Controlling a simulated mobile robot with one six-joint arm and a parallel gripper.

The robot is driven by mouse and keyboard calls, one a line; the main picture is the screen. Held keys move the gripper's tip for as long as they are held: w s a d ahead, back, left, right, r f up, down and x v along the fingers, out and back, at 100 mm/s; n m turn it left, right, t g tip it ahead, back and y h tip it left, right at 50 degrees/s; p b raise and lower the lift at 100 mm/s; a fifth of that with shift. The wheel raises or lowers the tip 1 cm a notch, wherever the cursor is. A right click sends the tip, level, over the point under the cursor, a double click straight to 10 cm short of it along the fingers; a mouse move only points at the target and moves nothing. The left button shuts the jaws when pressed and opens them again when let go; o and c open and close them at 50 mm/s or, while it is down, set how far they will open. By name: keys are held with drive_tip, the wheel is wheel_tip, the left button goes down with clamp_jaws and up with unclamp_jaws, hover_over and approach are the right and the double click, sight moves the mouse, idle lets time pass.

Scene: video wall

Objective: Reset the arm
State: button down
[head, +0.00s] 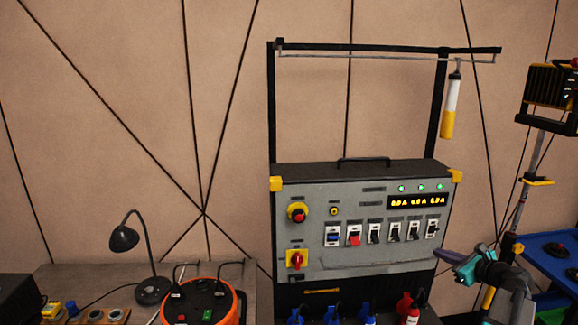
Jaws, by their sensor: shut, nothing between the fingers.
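My gripper (443,256) is at the lower right in the head view, at the end of my arm, with teal and dark grey parts. It points left and is shut, with nothing in its fingers. It shows in front of the lower right edge of a grey control panel (350,262); I cannot tell the gap between them. The panel has a row of switches, a red and yellow rotary switch (297,260), a red button on yellow (298,212) and a lit amber display (417,202). The lower part of my arm runs out of the picture.
Blue and red plugs (404,305) stick out below the panel. A desk lamp (125,238) and an orange cable reel (205,302) are on the table at left. A work light on a stand (548,88) and a blue cart (550,245) stand at right.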

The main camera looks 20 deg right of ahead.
drive_tip(key=w+a+f+n+g+y, duration=0.1)
drive_tip(key=w+a+f+n+g, duration=0.15)
drive_tip(key=a+f+n, duration=0.55)
drive_tip(key=w+a+f+n+g+y, duration=0.1)
drive_tip(key=w+a+f+g+y, duration=0.3)
drive_tip(key=a, duration=0.8)
drive_tip(key=w+a+f+n+g+h, duration=0.1)
drive_tip(key=w+a+f+n, duration=0.1)
drive_tip(key=a+f+n, duration=0.6)
drive_tip(key=s+a+f+n+g+h, duration=0.1)
drive_tip(key=s+a+f+n+g, duration=0.25)
drive_tip(key=a, duration=0.55)
drive_tip(key=s+a+f+n+g+h, duration=0.1)
drive_tip(key=s+a+f+n, duration=0.2)
drive_tip(key=a+f+n, duration=0.45)
drive_tip(key=s+a+f+n+g+h, duration=0.2)
drive_tip(key=s+a+n, duration=0.15)
drive_tip(key=a, duration=0.65)
drive_tip(key=s+f+n+g+b, duration=0.1)
drive_tip(key=s+f+g+b, duration=0.5)
drive_tip(key=s+f, duration=2)
wheel_tip(320, 180, down, 3)
drive_tip(key=b, duration=0.5)
drive_tip(key=shift+s+a, duration=0.15)
drive_tip(key=shift+a, duration=0.05)
